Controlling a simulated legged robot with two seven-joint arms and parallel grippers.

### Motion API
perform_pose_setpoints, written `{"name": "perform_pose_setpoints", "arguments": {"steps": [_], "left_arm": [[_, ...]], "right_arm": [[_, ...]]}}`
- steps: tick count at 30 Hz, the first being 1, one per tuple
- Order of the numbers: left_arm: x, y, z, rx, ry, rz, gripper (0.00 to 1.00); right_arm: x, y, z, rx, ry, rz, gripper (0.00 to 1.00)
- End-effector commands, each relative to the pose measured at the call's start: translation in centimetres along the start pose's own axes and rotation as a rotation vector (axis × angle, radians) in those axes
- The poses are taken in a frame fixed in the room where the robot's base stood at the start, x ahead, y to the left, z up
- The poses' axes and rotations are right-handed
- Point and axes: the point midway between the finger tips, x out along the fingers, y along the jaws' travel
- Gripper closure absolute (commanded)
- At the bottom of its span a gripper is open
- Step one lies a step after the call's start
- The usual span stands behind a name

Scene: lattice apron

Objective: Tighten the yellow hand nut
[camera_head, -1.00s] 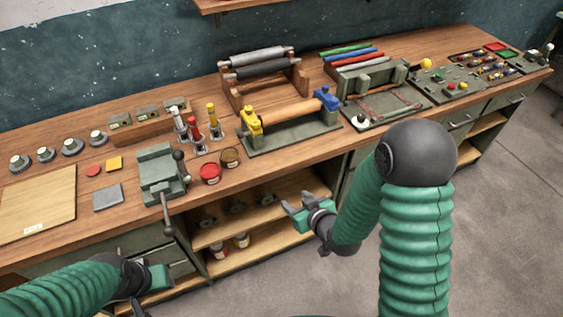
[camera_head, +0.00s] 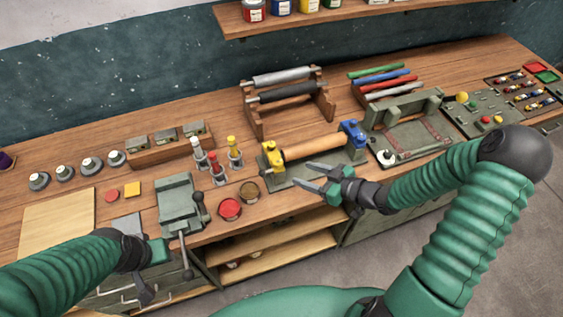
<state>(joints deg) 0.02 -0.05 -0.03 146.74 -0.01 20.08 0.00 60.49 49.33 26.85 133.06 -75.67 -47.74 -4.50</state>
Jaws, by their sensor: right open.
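The yellow hand nut (camera_head: 271,150) sits at the left end of a bench device that holds a wooden roller (camera_head: 312,144). A blue fitting (camera_head: 352,132) is at the roller's other end. My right gripper (camera_head: 301,176) is open and empty, with its fingers pointing left. In the picture it lies just below and to the right of the yellow nut, in front of the device's green base (camera_head: 285,177), part of which it hides. I see no contact with the nut. My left gripper (camera_head: 150,272) is low on the left, near the grey vise; its jaws are not clear.
The grey vise (camera_head: 181,203) with its hanging handle stands at the front edge, left of a red pot (camera_head: 230,209) and a brown pot (camera_head: 249,192). Small bottles (camera_head: 216,168) stand left of the nut.

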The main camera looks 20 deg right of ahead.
Motion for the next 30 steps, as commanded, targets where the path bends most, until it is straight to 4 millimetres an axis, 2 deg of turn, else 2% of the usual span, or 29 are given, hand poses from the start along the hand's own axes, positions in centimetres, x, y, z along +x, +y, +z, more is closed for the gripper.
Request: {"name": "perform_pose_setpoints", "arguments": {"steps": [6,12,17,23,30], "left_arm": [[-0.9,0.0,-0.2,0.001,0.001,0.0,0.64],[-1.4,0.0,-0.4,0.001,0.001,0.0,0.64],[-1.5,0.0,-0.4,0.001,0.001,0.0,0.64],[-1.5,0.0,-0.4,0.001,0.001,0.0,0.64],[-1.5,0.0,-0.4,0.001,0.001,0.0,0.64]], "right_arm": [[5.6,0.3,0.1,0.005,0.003,-0.003,0.47],[9.1,0.2,0.0,0.002,0.002,0.0,0.47],[10.3,0.1,0.0,0.0,0.001,0.003,0.47],[10.4,0.1,0.0,0.0,0.0,0.002,0.47],[10.3,0.2,0.1,0.002,0.001,0.001,0.77]]}}
